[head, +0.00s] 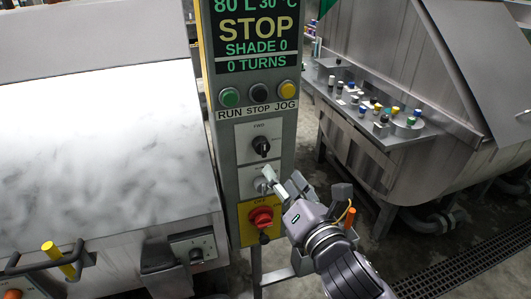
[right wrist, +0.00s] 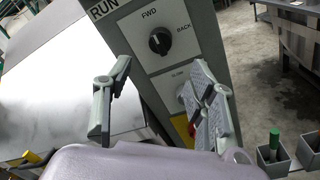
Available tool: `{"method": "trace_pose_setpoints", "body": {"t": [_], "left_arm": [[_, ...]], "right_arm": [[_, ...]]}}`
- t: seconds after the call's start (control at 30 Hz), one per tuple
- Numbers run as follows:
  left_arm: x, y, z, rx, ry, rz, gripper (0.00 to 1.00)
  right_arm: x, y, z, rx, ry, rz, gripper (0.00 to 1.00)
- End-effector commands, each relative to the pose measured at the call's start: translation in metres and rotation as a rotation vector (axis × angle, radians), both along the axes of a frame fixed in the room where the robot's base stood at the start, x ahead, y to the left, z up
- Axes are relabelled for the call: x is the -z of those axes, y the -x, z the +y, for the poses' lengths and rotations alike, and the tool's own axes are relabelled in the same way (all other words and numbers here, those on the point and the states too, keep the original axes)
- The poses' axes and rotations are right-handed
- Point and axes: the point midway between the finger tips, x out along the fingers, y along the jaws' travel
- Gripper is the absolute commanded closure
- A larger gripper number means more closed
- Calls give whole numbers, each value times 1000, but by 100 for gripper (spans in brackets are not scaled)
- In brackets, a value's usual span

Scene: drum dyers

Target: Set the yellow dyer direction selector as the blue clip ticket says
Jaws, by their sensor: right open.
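The direction selector (head: 261,146) is a black rotary knob on a white plate on a grey control column, marked FWD above and BACK at its right. It also shows in the right wrist view (right wrist: 159,41), between and beyond the fingertips. I cannot read its setting surely. My right gripper (head: 303,183) is open and empty, in front of and below the selector, not touching it; its fingers stand apart in the right wrist view (right wrist: 157,76). The dyer at the left has a yellow handle grip (head: 60,261). I see no blue clip ticket. My left gripper is not in view.
A second grey knob (head: 261,185) lies below the selector, partly behind a finger. A red switch on yellow (head: 261,217) is under it. Green, black and yellow buttons (head: 258,95) and a display reading STOP (head: 257,28) are above. Another steel dyer (head: 400,80) stands right.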

Motion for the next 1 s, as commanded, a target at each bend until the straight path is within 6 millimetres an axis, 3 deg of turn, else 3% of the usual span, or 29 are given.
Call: {"method": "trace_pose_setpoints", "body": {"t": [0.3,0.5,1.0], "left_arm": [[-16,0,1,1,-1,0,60],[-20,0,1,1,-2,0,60],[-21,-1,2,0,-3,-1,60]], "right_arm": [[-2,-62,24,2,-1,2,49],[-1,-86,33,1,-1,1,49],[0,-96,37,0,-1,0,51]]}}
